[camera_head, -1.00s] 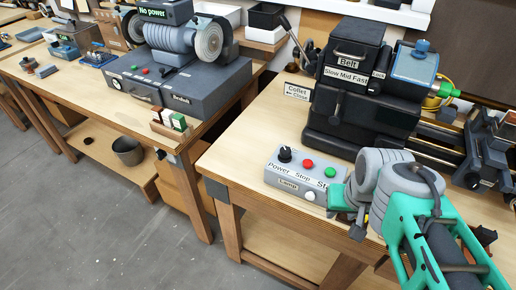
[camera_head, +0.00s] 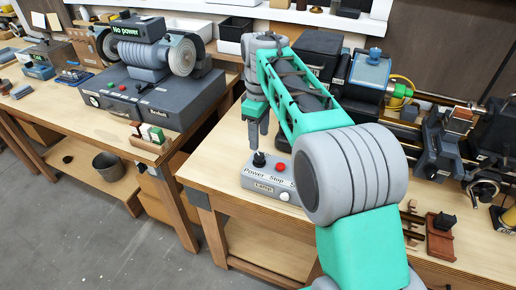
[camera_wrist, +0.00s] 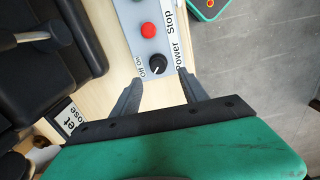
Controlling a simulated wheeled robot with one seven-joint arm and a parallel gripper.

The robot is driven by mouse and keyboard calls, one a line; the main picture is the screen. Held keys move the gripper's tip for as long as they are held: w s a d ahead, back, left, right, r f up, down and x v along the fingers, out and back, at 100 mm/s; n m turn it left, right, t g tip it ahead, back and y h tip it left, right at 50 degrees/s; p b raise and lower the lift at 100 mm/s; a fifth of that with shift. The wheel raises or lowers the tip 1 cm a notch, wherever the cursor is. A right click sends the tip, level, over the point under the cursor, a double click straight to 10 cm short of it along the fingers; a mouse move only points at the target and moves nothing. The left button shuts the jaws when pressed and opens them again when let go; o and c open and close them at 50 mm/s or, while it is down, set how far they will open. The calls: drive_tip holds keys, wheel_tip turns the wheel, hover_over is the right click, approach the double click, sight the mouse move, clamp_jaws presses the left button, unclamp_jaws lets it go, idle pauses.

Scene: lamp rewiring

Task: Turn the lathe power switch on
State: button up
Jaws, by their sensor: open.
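The lathe control box (camera_head: 250,184) is a grey panel on the front of the right bench. Its black power knob (camera_head: 259,159) is at the left end, beside a red stop button (camera_head: 281,168). In the wrist view the knob (camera_wrist: 159,64) has "Off" and "On" labels beside it, and the red button (camera_wrist: 149,30) lies beyond it. My gripper (camera_head: 259,138) points down just above the knob in the head view. In the wrist view its fingers (camera_wrist: 160,88) are open, one on each side of the knob's end of the box, with nothing between them.
The black lathe headstock (camera_wrist: 40,50) stands close beside the box. A lamp button (camera_head: 284,196) is on the box's front face. The bench top (camera_head: 212,165) left of the box is clear. A grinder marked "No power" (camera_head: 150,55) stands on the left bench.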

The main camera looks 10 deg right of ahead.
sight(259, 155)
drive_tip(key=shift+w+f, duration=0.1)
drive_tip(key=shift+w, duration=0.2)
wheel_tip(259, 155, down, 7)
drive_tip(key=shift+f+p, duration=0.2)
drive_tip(key=shift+p, duration=0.1)
clamp_jaws()
idle(0.3)
